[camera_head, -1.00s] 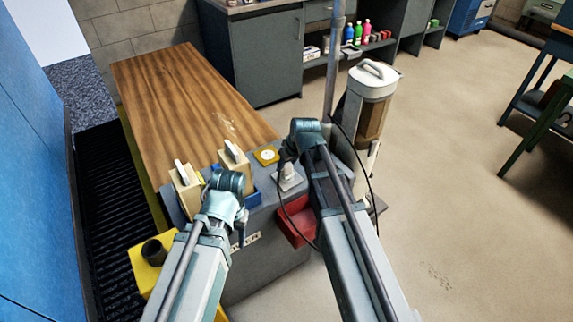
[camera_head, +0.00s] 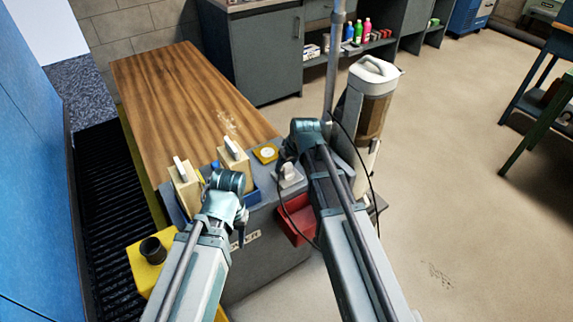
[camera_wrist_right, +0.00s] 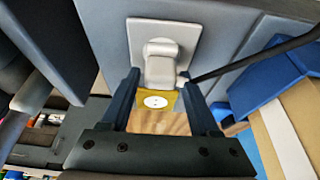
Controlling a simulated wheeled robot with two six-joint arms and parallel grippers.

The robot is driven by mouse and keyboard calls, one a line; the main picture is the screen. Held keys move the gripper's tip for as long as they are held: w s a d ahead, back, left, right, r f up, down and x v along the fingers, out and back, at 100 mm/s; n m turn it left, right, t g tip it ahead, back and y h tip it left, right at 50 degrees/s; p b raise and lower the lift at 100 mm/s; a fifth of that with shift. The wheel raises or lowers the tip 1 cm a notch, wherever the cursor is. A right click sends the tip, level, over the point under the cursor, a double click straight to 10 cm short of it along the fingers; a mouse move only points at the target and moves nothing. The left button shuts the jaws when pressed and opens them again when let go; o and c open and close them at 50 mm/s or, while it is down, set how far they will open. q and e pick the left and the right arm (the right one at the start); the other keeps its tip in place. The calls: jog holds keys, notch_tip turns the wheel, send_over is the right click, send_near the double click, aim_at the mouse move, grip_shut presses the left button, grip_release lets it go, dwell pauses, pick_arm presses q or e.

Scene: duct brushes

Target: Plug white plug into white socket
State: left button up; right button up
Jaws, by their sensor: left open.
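The white plug (camera_wrist_right: 160,65) stands against a white square plate (camera_wrist_right: 135,35) in the right wrist view, with a dark cable running off to the right. I cannot tell whether it is seated there. The plug also shows in the head view (camera_head: 289,174). My right gripper (camera_wrist_right: 162,80) is open, one finger on each side of the plug's near end, with gaps visible. A round white socket face (camera_wrist_right: 155,101) with small dark holes sits on a yellow plate, beyond the fingers. It also shows in the head view (camera_head: 267,153). My left gripper (camera_head: 240,222) is open, left of the plug.
Two beige blocks (camera_head: 184,186) with white tops stand beside my left wrist. A red bin (camera_head: 297,222) hangs on the grey cabinet's front. A pole (camera_head: 335,60) and a white-brown canister (camera_head: 372,100) stand to the right. The wooden bench (camera_head: 185,100) is mostly clear.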

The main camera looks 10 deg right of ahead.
jog(key=shift+o, duration=0.9)
jog(key=p+v, duration=1.2)
jog(key=v, duration=0.2)
jog(key=shift+p, duration=0.4)
jog(key=shift+f, duration=0.1)
